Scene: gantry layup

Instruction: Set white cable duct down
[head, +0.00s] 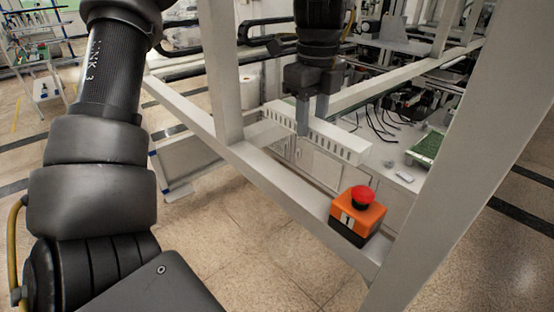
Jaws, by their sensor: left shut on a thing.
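The white cable duct (345,147) is a long white piece with a row of slots along its side. It shows in the middle of the head view, behind the gantry's front beam, running from upper left to lower right. My left gripper (312,128) points down and is shut on the duct; its fingers cover part of the duct's middle. I cannot tell whether the duct touches the surface below it. My right gripper is not in view.
A white gantry frame (225,75) has posts and a front beam close by. An orange emergency-stop box (357,217) with a red button sits on that beam. Behind it are loose black cables (382,120), a green board (427,147) and a small grey item (404,177).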

